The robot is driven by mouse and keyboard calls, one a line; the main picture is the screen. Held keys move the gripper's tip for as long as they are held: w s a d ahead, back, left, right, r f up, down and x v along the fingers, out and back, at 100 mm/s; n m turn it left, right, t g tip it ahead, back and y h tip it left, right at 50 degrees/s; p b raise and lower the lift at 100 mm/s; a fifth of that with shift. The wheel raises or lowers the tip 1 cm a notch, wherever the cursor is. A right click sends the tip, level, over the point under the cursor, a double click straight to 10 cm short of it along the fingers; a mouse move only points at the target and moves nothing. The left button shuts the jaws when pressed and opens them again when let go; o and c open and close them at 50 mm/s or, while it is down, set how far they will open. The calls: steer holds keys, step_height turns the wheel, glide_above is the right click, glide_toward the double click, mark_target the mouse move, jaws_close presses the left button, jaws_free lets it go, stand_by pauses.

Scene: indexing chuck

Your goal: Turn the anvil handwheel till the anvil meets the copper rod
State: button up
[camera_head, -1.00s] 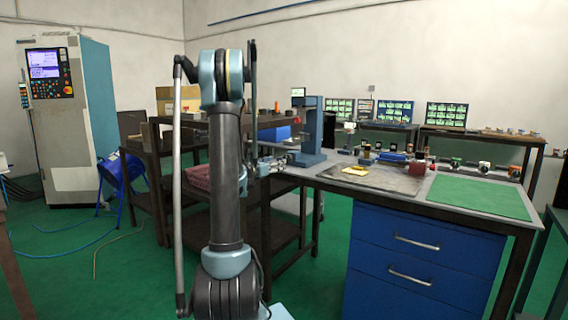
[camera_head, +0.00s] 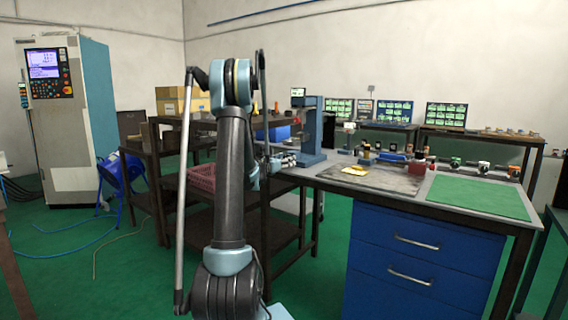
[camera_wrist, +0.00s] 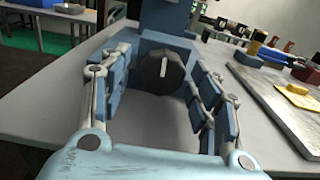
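A black round knob (camera_wrist: 163,73) with a white line, which looks like the anvil handwheel, sits on the front of a blue machine base in the wrist view. My gripper (camera_wrist: 160,88) is open, with one finger on each side of the knob and visible gaps to it. The knob is a little beyond or level with the fingertips; I cannot tell exactly. In the head view the blue upright machine (camera_head: 311,130) stands at the left end of the workbench, with my gripper (camera_head: 284,160) low at its left. I cannot make out the anvil or the copper rod.
The workbench carries a dark mat (camera_head: 385,181) with a yellow item (camera_head: 355,170), and a green mat (camera_head: 480,197). Several small coloured parts line its back. A dark shelf with a red basket (camera_head: 203,177) stands left of the machine.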

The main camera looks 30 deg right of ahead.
steer(key=c, duration=0.7)
steer(key=shift+c, duration=0.2)
steer(key=shift+m, duration=0.3)
steer(key=shift+w+m, duration=0.15)
steer(key=shift+m, duration=2.55)
steer(key=shift+a, duration=0.1)
steer(key=o, duration=1.1)
steer(key=shift+c, duration=0.2)
